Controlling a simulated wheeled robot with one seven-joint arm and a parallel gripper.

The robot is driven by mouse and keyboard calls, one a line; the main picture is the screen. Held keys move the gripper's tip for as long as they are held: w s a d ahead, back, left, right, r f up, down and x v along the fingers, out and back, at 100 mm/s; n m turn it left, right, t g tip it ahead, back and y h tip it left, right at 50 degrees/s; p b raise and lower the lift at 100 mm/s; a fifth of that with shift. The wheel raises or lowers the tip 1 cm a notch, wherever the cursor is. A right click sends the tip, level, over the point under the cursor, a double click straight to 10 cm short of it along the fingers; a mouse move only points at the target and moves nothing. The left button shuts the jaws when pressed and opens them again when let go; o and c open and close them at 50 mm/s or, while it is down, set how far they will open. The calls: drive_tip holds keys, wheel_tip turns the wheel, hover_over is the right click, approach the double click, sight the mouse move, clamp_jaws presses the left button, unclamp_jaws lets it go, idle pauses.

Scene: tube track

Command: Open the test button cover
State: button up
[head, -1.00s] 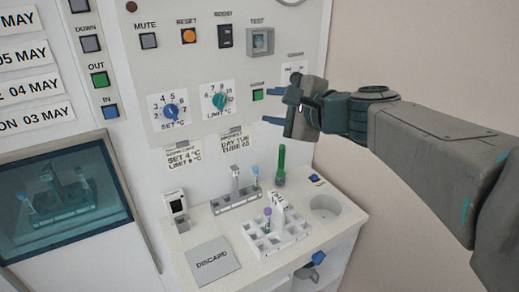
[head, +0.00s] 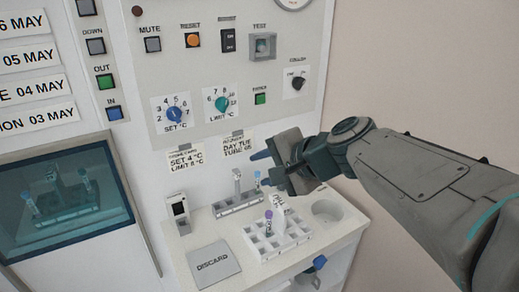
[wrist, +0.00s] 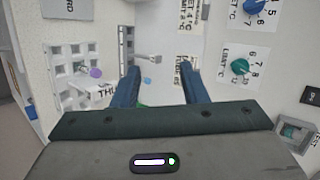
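The test button cover (head: 263,46) is a clear, boxy cover in a grey frame under the TEST label, high on the panel. It looks closed over the button. It also shows at the lower right of the wrist view (wrist: 296,133). My gripper (head: 262,168) is in front of the panel's lower part, well below and slightly right of the cover, not touching it. In the wrist view its two blue fingers (wrist: 160,84) are spread apart with nothing seen between them.
A white tube rack (head: 268,240) with a purple-capped tube and a grey rack (head: 238,203) stand on the counter below my gripper. The SET knob (head: 175,114), LIMIT knob (head: 222,104) and a black knob (head: 298,83) stick out of the panel. The panel front near the cover is clear.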

drive_tip(key=s+d+f+n+g+h, duration=0.5)
drive_tip(key=s+d+f+n+h, duration=0.2)
drive_tip(key=s+d+f+n, duration=0.5)
drive_tip(key=m+t+y, duration=0.7)
drive_tip(key=m+t, duration=0.6)
drive_tip(key=m, duration=1.7)
approach(264, 49)
drive_tip(key=shift+y, duration=0.3)
drive_tip(key=p+x, duration=0.2)
drive_tip(key=x, duration=0.6)
drive_tip(key=shift+w+f, duration=0.15)
drive_tip(key=shift+w, duration=0.25)
drive_tip(key=shift+c, duration=0.2)
